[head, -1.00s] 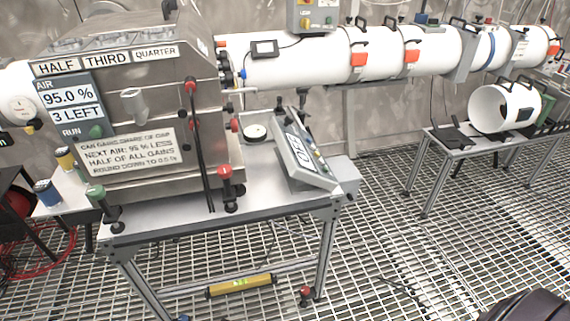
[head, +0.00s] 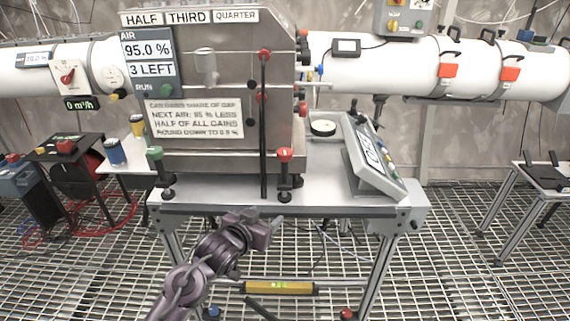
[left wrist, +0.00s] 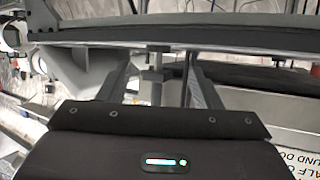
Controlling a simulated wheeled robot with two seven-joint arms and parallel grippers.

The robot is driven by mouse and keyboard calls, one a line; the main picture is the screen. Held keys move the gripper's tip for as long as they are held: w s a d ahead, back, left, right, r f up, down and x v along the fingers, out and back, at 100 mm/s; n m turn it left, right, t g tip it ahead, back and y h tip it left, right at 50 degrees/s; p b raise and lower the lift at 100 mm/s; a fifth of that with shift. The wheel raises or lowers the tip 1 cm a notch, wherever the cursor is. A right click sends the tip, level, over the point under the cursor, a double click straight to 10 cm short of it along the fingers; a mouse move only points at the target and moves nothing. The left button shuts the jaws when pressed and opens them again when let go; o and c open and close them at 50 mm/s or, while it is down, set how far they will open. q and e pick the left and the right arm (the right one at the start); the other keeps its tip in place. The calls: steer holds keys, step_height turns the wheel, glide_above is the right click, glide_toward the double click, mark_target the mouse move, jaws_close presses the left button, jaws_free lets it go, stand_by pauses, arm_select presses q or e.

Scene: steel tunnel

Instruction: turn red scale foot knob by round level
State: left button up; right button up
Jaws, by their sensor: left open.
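A red knob (head: 285,155) tops a dark foot post at the front right of the steel chamber. Another red knob (head: 347,314) sits low by the bench's right leg, cut by the bottom edge. I cannot tell which is the scale's foot knob. A round level-like disc (head: 322,127) with a pale face lies on the bench top behind the upper knob. My left gripper (head: 264,231) is just below the bench's front edge, empty and apart from both knobs. In the left wrist view its fingers (left wrist: 157,82) are spread. My right gripper is out of view.
The bench (head: 225,192) carries the chamber (head: 215,155), a green knob (head: 155,154) and a tilted display (head: 372,160). A yellow bar level (head: 278,288) sits low under the bench.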

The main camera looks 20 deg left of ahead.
mark_target(283, 150)
arm_select(q)
steer(key=w+r+t+h, duration=0.1)
steer(key=r, duration=0.3)
steer(key=w+r+t+h, duration=0.1)
steer(key=w+r, duration=0.1)
steer(key=r, duration=0.2)
steer(key=w+r+m+t, duration=0.1)
steer(key=w+r, duration=0.1)
steer(key=r, duration=0.2)
steer(key=shift+t+h, duration=0.4)
steer(key=x, duration=0.7)
steer(key=shift+w, duration=0.15)
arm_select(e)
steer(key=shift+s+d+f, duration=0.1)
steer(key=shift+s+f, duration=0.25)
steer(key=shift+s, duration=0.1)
